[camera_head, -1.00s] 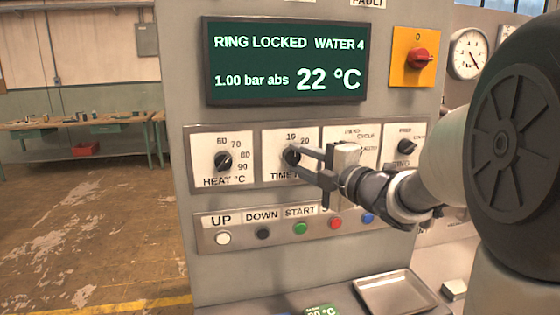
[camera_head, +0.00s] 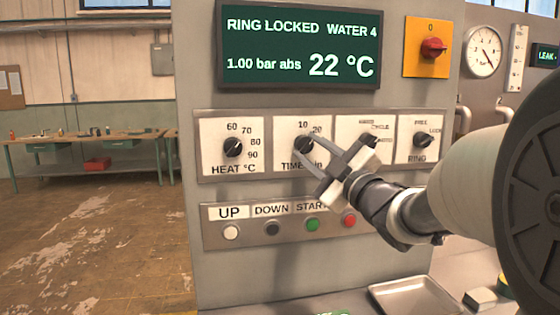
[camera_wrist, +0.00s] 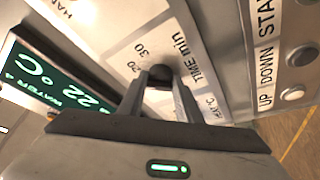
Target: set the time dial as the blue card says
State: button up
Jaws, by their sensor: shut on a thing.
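The time dial's black knob (camera_head: 303,144) sits on a white plate (camera_head: 284,132) marked TIME min, with 10 and 20 readable in the head view. My gripper (camera_head: 306,144) is shut on this knob, one finger on each side, with its body tilted to the lower right. In the wrist view the knob (camera_wrist: 160,75) shows between the fingertips, beside the numbers 20 and 30. The fingers hide part of the plate, and I cannot tell where the pointer stands. I see no blue card in either view.
The heat dial (camera_head: 233,146) is to the left, the cycle dial (camera_head: 370,140) and ring dial (camera_head: 422,140) to the right. Push buttons, including a green one (camera_head: 312,224), run below. A display (camera_head: 300,50) reads 22 °C. A metal tray (camera_head: 415,297) lies below right.

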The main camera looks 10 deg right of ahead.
jog(key=shift+m+t+b, duration=0.3)
jog(key=shift+m, duration=0.3)
jog(key=o, duration=1)
jog(key=shift+o, duration=0.2)
jog(key=shift+f, duration=0.15)
